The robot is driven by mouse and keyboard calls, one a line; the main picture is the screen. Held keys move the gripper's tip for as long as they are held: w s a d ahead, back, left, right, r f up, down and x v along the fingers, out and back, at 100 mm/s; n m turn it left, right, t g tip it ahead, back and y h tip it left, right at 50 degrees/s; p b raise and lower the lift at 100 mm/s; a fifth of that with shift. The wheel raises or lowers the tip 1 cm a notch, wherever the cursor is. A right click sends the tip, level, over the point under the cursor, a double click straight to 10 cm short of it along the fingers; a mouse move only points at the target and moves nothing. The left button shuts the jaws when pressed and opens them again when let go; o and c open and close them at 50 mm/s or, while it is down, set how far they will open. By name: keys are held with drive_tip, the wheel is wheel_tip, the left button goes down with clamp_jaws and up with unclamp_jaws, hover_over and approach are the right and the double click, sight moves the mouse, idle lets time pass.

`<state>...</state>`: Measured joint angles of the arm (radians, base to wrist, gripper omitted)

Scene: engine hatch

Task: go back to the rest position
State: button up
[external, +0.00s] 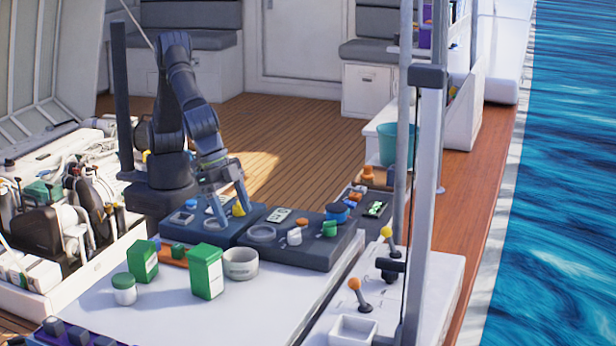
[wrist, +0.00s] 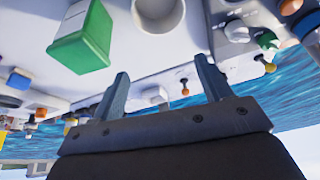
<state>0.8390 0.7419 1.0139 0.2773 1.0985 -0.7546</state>
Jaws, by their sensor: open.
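My gripper (external: 229,208) hangs over the dark blue panel (external: 258,214) at the back of the white table, with its fingers pointing down. In the wrist view my gripper (wrist: 160,88) has its two fingers spread wide apart with nothing between them, so it is open and empty. A yellow knob (external: 238,209) shows close to the right fingertip in the external view; I cannot tell whether they touch.
Green-and-white boxes (external: 206,271), a green-lidded jar (external: 124,289) and a white cup (external: 240,263) stand on the white table (external: 240,315). A panel with knobs (external: 310,251) lies to the right. The engine hatch (external: 70,225) is at left.

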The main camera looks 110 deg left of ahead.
drive_tip(key=w+a+n+y, duration=0.1)
drive_tip(key=w+a, duration=0.3)
drive_tip(key=a, duration=0.4)
drive_tip(key=w+a+r+n, duration=0.1)
drive_tip(key=w+a+n, duration=0.2)
drive_tip(key=a, duration=0.6)
drive_tip(key=w+a+r+n+y, duration=0.1)
drive_tip(key=w+a+n, duration=0.1)
drive_tip(key=w+a, duration=0.4)
drive_tip(key=a, duration=0.2)
drive_tip(key=shift+w+a+n+y, duration=0.25)
drive_tip(key=shift+a+n+y, duration=0.05)
drive_tip(key=shift+a+n, duration=0.1)
